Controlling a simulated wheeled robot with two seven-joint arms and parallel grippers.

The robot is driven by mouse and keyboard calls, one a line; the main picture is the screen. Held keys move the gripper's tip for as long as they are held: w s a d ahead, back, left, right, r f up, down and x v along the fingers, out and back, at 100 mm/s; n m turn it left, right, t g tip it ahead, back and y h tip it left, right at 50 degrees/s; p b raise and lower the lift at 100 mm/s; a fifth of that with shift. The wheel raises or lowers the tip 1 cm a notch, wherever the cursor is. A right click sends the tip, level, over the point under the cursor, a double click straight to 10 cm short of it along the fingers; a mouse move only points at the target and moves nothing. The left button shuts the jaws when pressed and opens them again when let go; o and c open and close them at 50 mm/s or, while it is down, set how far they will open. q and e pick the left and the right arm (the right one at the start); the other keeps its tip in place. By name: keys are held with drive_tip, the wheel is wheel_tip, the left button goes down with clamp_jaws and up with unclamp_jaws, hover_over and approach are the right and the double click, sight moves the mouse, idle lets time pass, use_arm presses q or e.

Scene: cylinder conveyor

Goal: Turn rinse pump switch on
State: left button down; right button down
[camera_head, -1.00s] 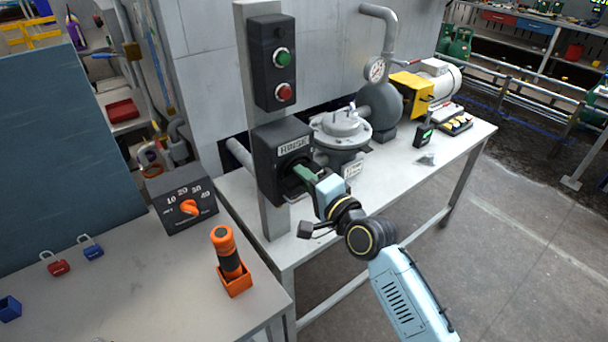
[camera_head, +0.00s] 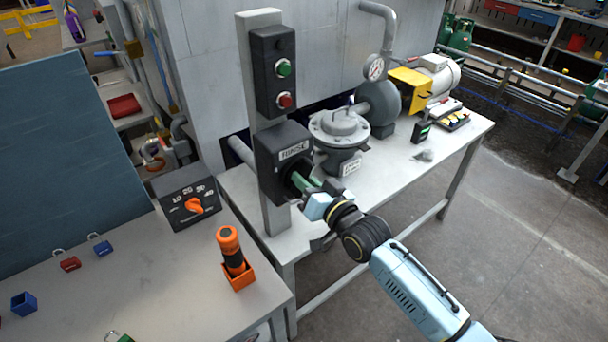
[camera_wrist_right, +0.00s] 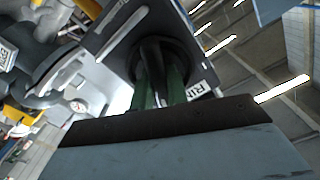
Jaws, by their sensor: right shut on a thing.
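The rinse pump switch is a black box (camera_head: 268,160) labelled RINSE, fixed to a grey post below a panel with a green and a red button. My right gripper (camera_head: 302,183) reaches the front of this box from the right. Its green fingers are closed around the dark knob at the box's round recess. In the right wrist view the green fingers (camera_wrist_right: 158,92) flank a black knob (camera_wrist_right: 152,62), and the RINSE label (camera_wrist_right: 198,90) shows rotated beside it. The knob is largely hidden by the fingers in the head view. My left gripper is not in view.
The button panel (camera_head: 275,72) is just above the switch. A grey pump (camera_head: 340,132) stands close to the right on the white table. A dial box (camera_head: 187,203) and an orange-handled tool in a holder (camera_head: 238,278) are on the left bench. Open floor lies at right.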

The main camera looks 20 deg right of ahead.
drive_tip(key=n+p, duration=0.1)
drive_tip(key=n, duration=0.4)
drive_tip(key=shift+p, duration=0.35)
idle(0.4)
drive_tip(key=c, duration=1.4)
unclamp_jaws()
drive_tip(key=b+v, duration=0.1)
drive_tip(key=v, duration=1.2)
drive_tip(key=shift+s, duration=0.2)
drive_tip(key=shift+d, duration=0.1)
